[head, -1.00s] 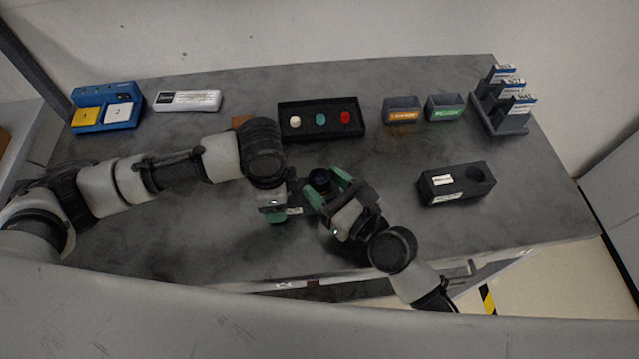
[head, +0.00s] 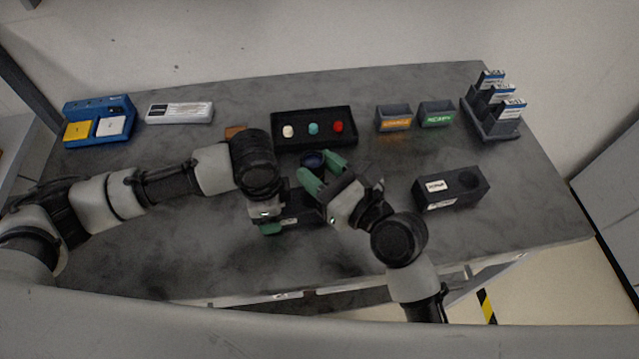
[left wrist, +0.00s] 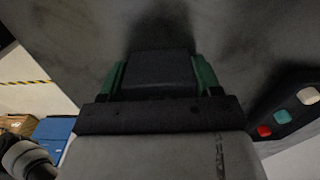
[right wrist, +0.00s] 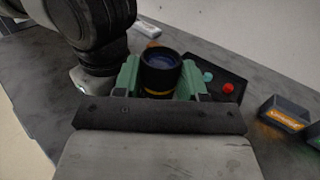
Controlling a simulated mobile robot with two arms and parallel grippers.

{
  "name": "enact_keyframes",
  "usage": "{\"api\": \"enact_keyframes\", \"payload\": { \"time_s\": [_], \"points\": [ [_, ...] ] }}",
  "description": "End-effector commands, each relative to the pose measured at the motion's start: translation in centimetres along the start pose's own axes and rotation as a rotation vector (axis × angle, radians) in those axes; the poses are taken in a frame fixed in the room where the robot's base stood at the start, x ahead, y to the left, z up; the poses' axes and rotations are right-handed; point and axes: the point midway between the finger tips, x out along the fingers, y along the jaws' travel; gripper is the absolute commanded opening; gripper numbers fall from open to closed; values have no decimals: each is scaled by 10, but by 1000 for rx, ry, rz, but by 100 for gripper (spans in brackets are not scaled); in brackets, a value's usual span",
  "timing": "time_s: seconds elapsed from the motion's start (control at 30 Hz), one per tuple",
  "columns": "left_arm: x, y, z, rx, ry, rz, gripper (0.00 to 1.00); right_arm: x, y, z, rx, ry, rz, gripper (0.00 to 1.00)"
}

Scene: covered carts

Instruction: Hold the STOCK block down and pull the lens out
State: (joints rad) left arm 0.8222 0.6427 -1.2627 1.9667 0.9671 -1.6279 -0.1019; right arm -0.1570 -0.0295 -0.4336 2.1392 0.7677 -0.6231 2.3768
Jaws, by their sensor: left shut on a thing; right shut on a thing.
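The dark STOCK block (head: 305,208) stands near the front middle of the table, partly hidden by my arms; its label cannot be read. My left gripper (head: 268,222) is shut on it, and the left wrist view shows the block (left wrist: 155,72) between both green fingers. The lens (head: 313,158) is a dark cylinder; in the right wrist view the lens (right wrist: 160,72) has a yellow band and sits between green fingers. My right gripper (head: 322,172) is shut on it. The lens appears above the block and clear of it; its lower end is hidden.
A dark block (head: 470,201) with a white label and an empty round hole stands at the right. Behind are a tray with three coloured knobs (head: 290,115), two small bins (head: 393,117), a card rack (head: 484,127), a white box (head: 180,113) and a blue device (head: 127,111).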

Motion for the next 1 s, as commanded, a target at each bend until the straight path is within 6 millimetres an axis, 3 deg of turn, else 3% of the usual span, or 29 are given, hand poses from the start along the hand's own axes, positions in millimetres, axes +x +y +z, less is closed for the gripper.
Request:
{"api": "enact_keyframes", "payload": {
  "time_s": [0.2,0.47,0.5,0.67,1.0],
  "points": [
    [0,0,0,0,0,0,40,0,0,21,0,-1,0,14],
    [0,0,0,0,1,0,40,0,0,22,0,0,1,14],
    [0,0,0,0,1,0,70,0,0,22,0,0,1,14],
    [0,0,0,0,0,0,93,0,0,22,0,0,1,14],
    [-5,0,0,0,1,-1,93,0,0,22,0,0,1,14]
  ]
}}
